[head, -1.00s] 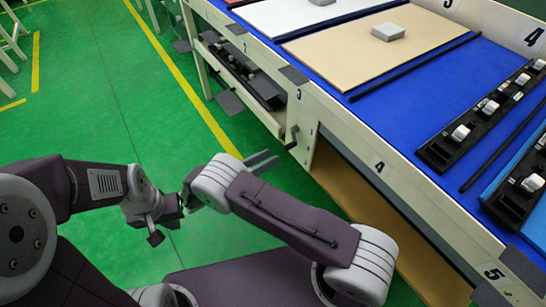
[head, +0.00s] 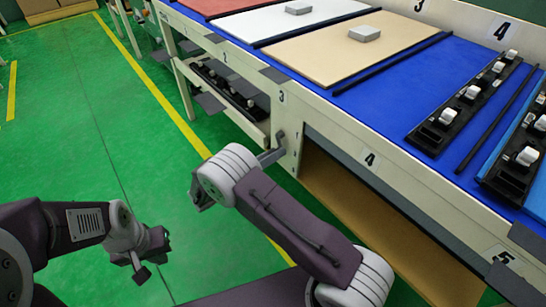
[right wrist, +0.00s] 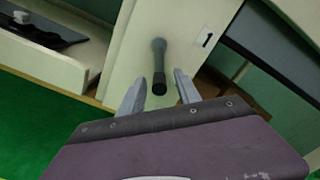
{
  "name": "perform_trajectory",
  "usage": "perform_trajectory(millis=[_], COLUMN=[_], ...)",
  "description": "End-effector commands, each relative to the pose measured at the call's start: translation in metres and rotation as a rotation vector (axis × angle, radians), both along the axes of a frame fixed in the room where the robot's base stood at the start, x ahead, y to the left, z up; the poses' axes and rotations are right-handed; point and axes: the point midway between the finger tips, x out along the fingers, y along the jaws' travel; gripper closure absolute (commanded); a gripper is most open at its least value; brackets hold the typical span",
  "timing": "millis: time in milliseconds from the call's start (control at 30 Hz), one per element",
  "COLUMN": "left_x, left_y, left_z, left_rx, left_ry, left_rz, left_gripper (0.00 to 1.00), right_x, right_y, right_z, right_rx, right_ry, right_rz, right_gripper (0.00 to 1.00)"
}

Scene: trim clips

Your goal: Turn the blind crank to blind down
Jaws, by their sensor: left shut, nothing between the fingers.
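The blind crank (head: 279,138) is a small grey handle on the cream table leg below the number 3. In the right wrist view the crank (right wrist: 158,62) shows its grey arm and dark knob pointing toward me. My right gripper (head: 271,156) is at the crank; in the wrist view its open fingers (right wrist: 160,75) stand on either side of the knob, with gaps showing. The blind (head: 372,182) is a dark grey panel under the table edge, with an open brown space below it. My left gripper (head: 148,262) is shut and empty over the green floor, away from the crank.
The table's blue top (head: 400,92) holds coloured boards and black strips with white clips. A lower shelf (head: 240,112) with dark parts lies left of the crank. A small slotted plate (right wrist: 207,40) is beside the crank.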

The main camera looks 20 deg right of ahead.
Motion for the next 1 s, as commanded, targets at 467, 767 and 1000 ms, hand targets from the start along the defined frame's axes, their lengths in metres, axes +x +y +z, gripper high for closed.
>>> perform_trajectory(millis=[467,767,1000], left_x=[0.0,0.0,0.0], left_y=[0.0,0.0,0.0], left_z=[0.001,0.01,0.019], left_rx=[0.0,0.0,0.0], left_ry=[0.0,0.0,0.0], left_rz=[0.0,0.0,0.0], left_gripper=[1.0,1.0,1.0], right_x=[0.0,0.004,0.011], right_y=[0.001,0.002,0.005], right_z=[0.001,0.0,-0.003], right_rx=[0.001,0.035,0.096], right_ry=[-0.003,-0.096,-0.264], right_rz=[0.0,0.0,0.0], right_gripper=[1.0,1.0,1.0])
